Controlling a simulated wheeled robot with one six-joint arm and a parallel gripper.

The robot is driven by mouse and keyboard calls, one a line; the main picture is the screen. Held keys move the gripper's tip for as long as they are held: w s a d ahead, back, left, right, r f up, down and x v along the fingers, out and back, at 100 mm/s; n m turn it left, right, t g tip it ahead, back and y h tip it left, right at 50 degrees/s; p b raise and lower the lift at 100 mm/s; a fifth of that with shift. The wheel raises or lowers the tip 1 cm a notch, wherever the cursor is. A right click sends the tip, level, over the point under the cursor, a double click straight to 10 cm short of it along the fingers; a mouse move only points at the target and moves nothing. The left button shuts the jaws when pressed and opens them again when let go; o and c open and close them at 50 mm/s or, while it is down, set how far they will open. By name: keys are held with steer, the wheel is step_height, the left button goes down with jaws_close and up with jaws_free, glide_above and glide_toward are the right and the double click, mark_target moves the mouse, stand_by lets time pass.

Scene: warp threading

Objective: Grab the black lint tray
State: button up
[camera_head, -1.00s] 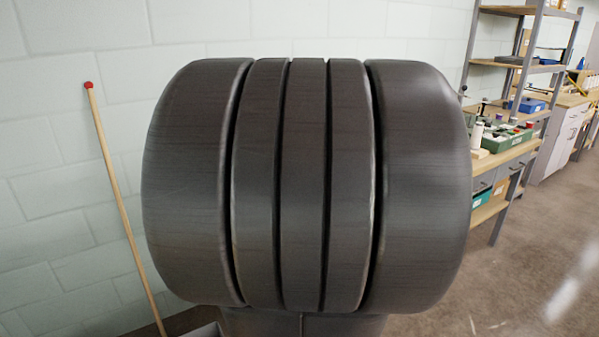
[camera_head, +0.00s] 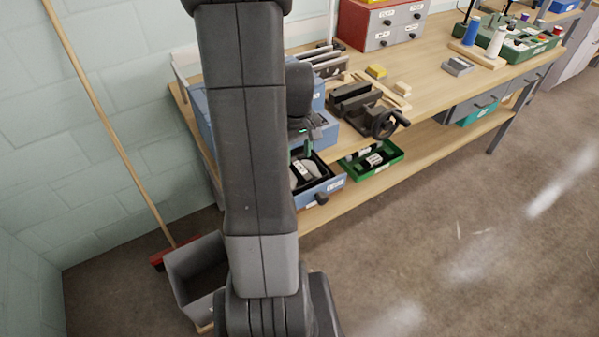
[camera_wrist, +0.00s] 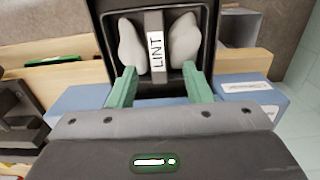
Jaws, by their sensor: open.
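The black lint tray (camera_wrist: 208,30) lies below my gripper in the wrist view. It has a raised middle bar (camera_wrist: 156,50) with a white "LINT" label and a pale lump of lint on each side. My gripper (camera_wrist: 159,71) is open, its two green fingers apart on either side of the bar's near end. I cannot tell whether they touch anything.
The wooden workbench (camera_head: 440,72) carries a dark vise (camera_head: 365,105) close right of my arm. A green bin (camera_head: 385,160) with dark items sits on the lower shelf. A grey bin (camera_head: 190,262) and a broom (camera_head: 115,140) stand at left. The floor at right is clear.

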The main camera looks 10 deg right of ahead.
mark_target(300, 168)
steer(key=shift+s+d+f+p, duration=0.1)
steer(key=shift+s+f+p, duration=0.05)
steer(key=shift+f, duration=0.8)
steer(key=shift+s+d+f+p, duration=0.1)
steer(key=shift+s+f+p, duration=0.1)
steer(key=shift+f, duration=0.8)
steer(key=shift+s+d+f+p, duration=0.1)
steer(key=shift+f+p, duration=0.05)
steer(key=shift+f, duration=0.8)
jaws_close()
steer(key=shift+r, duration=0.15)
